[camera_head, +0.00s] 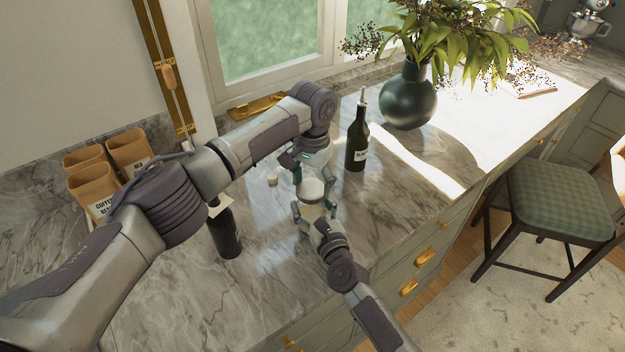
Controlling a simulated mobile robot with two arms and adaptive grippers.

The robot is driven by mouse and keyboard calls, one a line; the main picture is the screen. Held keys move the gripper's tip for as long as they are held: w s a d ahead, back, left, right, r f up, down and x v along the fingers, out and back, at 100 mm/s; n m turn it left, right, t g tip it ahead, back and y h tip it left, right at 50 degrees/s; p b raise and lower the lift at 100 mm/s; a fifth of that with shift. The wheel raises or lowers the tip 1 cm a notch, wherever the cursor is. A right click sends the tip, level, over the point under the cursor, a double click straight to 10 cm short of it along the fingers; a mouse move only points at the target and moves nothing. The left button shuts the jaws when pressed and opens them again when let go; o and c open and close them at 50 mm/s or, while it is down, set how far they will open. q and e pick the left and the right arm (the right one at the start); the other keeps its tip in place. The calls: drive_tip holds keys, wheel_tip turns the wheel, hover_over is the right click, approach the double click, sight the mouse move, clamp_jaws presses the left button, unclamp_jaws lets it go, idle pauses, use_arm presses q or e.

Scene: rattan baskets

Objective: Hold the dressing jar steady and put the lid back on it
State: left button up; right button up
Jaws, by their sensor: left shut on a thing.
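The dressing jar (312,212) is a small pale, cream jar standing upright on the marble counter. A pale round piece at its top looks like the lid (312,188); I cannot tell whether it sits on the rim or just above it. My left gripper (312,176) comes down from above and is shut on the lid. My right gripper (316,211) reaches in from the front, low, with a finger on each side of the jar body. The fingers hide part of the jar, and whether the right ones press on it is too small to tell.
A dark bottle (357,145) stands behind to the right; another (225,232) stands left, under my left arm. A small cream round object (272,180) lies left of the jar. A green vase (407,95) and paper bags (128,152) stand farther off. The counter's front edge is close.

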use_arm(q)
drive_tip(key=shift+f, duration=0.55)
idle(0.4)
